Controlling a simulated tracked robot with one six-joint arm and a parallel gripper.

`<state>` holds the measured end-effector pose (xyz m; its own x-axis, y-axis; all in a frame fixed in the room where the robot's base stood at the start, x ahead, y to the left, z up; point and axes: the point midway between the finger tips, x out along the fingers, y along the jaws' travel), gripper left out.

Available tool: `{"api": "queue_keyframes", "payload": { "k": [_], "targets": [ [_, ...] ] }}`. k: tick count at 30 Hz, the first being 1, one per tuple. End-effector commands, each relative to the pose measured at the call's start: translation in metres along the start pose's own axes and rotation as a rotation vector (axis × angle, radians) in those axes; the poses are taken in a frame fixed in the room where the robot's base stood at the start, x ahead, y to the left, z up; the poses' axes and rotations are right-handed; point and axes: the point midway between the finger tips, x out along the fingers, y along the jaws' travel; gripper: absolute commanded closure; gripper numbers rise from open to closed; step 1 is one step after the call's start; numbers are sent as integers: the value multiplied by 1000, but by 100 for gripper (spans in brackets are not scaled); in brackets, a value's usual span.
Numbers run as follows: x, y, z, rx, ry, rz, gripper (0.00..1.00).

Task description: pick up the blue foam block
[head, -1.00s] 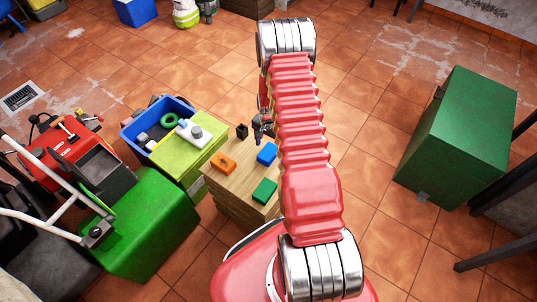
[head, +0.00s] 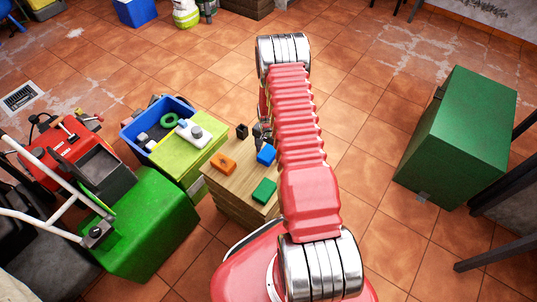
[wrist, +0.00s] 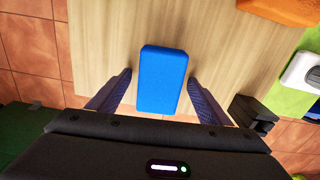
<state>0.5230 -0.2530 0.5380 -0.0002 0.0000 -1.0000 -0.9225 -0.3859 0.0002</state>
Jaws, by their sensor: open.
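The blue foam block (head: 266,154) lies on the wooden crate top (head: 240,178), near its right side and close to my arm. In the wrist view the blue block (wrist: 162,78) lies flat on the wood, its near end between the two fingers of my gripper (wrist: 160,92). The fingers are open, one on each side, with a visible gap to the block on both sides. In the head view my gripper (head: 262,135) is partly hidden by my arm, just beyond the block. I cannot tell its exact height above the wood.
A lime-green box (head: 197,155) and a blue bin (head: 140,124) stand to the left. Tiled floor to the right is clear up to a dark green cabinet (head: 460,135).

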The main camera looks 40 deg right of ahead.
Motion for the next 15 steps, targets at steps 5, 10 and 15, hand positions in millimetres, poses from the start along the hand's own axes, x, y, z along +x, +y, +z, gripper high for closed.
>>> {"api": "queue_keyframes", "payload": {
  "k": [5, 10, 15],
  "targets": [
    [0, 0, 0, 0, 0, 0, 31],
    [0, 0, 0, 0, 0, 0, 43],
    [0, 0, 0, 0, 0, 0, 55]
  ]
}}
